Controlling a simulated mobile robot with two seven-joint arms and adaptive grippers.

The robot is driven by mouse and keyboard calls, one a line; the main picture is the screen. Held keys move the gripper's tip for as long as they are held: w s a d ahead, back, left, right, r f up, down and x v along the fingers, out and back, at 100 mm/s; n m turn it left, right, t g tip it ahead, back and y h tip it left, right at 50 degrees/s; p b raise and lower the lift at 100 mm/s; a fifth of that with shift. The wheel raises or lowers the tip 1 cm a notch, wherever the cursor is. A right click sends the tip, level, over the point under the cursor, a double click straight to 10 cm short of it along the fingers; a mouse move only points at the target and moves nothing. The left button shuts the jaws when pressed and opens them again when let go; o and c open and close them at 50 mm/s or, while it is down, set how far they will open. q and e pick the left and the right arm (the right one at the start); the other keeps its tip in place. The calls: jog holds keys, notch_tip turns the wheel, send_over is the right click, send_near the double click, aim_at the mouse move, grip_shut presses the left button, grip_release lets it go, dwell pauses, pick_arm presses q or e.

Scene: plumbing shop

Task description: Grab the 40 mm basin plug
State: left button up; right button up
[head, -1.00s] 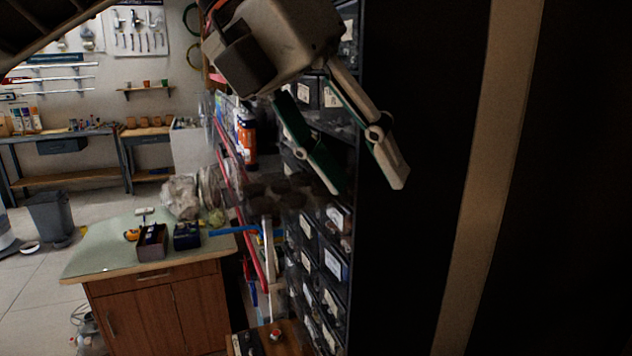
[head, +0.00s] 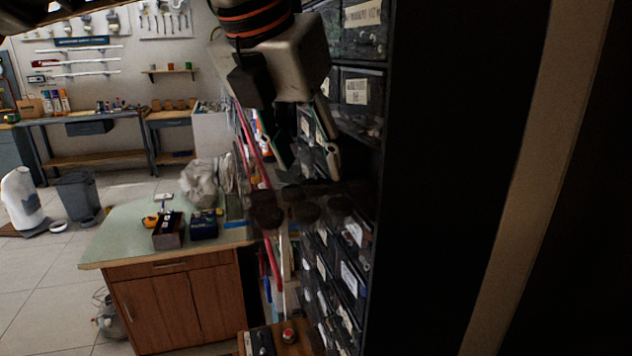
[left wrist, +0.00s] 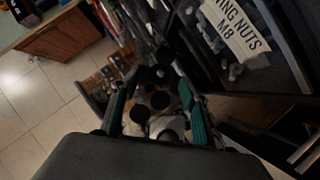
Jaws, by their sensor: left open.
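Several dark round pieces, which look like plugs, sit close together beside the drawer rack; one is at the left of the group (head: 265,212) and one at the right (head: 340,205). They also show in the left wrist view, one of them near the middle (left wrist: 160,100). I cannot tell which is the 40 mm basin plug; no size mark is readable. My left gripper (head: 308,162) is open and empty, pointing down just above the group in the head view. In the left wrist view its green-padded fingers (left wrist: 157,88) stand on either side of the dark pieces. My right gripper is not in view.
A tall rack of labelled dark drawers (head: 352,280) stands close to the right of the pieces; one bin reads "WING NUTS M8" (left wrist: 235,30). A green-topped cabinet (head: 125,240) with small boxes stands at left.

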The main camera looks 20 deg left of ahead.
aim_at(314, 175)
pick_arm(q)
jog(key=x, duration=0.3)
jog(key=shift+f, duration=0.15)
jog(key=c, duration=0.9)
